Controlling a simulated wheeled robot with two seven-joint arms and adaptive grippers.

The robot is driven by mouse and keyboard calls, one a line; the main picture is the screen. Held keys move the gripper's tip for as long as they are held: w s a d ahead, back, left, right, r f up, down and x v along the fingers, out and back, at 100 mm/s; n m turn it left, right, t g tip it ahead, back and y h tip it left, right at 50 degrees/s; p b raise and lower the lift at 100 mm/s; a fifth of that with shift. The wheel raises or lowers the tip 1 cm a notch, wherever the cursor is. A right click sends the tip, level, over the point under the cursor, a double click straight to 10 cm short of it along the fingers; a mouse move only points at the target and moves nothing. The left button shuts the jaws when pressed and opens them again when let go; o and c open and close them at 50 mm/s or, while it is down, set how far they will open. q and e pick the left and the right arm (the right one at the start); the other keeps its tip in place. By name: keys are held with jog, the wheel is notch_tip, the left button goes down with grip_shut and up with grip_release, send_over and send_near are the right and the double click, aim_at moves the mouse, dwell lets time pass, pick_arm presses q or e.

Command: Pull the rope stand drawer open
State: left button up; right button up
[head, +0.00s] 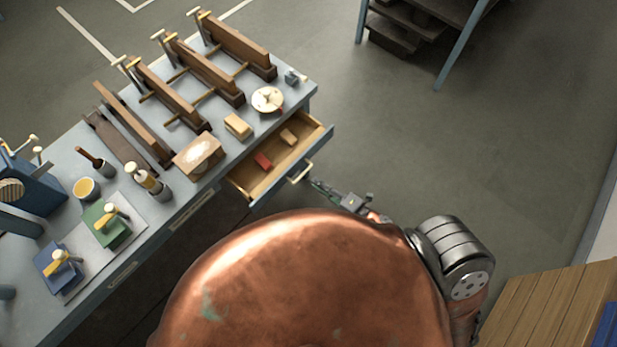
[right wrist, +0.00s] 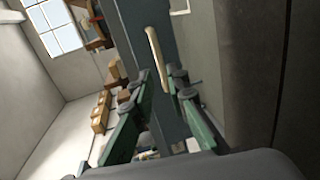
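The rope stand drawer (head: 247,186) stands pulled out from the right end of the grey bench (head: 222,160). Its wooden inside shows a red block (head: 263,160) and a tan block (head: 288,137). The pale bar handle (head: 301,172) is on its front; it also shows in the right wrist view (right wrist: 157,55). My right gripper (head: 314,182) is close to the handle. In the right wrist view its two green fingers (right wrist: 159,76) are apart, with the handle's near end at the right fingertip. Whether they touch is unclear. My left gripper is not in view.
Wooden clamp-like stands (head: 205,72) line the bench's back. A stepped stand (head: 408,28) is at the top right. The floor (head: 440,130) right of the drawer is clear.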

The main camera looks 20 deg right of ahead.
jog(key=v, duration=0.4)
dwell(0.5)
jog(key=s+d+f+m+g+h, duration=0.2)
jog(key=d+f+m, duration=0.15)
jog(key=f, duration=0.65)
jog(key=s+d+f+m+g+h, duration=0.1)
jog(key=s+d+f+m, duration=0.2)
jog(key=f, duration=0.7)
jog(key=s+d+f+m+g+h, duration=0.2)
jog(key=f+m, duration=0.3)
jog(key=f, duration=0.5)
jog(key=s+f+m+g, duration=0.4)
jog(key=s+f, duration=0.5)
jog(key=s, duration=0.3)
jog(key=s+f+m+g+h+b, duration=0.1)
jog(key=s+f+m+g, duration=0.3)
jog(key=s+f, duration=0.5)
jog(key=s+d+m, duration=0.1)
jog(key=s, duration=0.2)
jog(key=shift+m, duration=0.35)
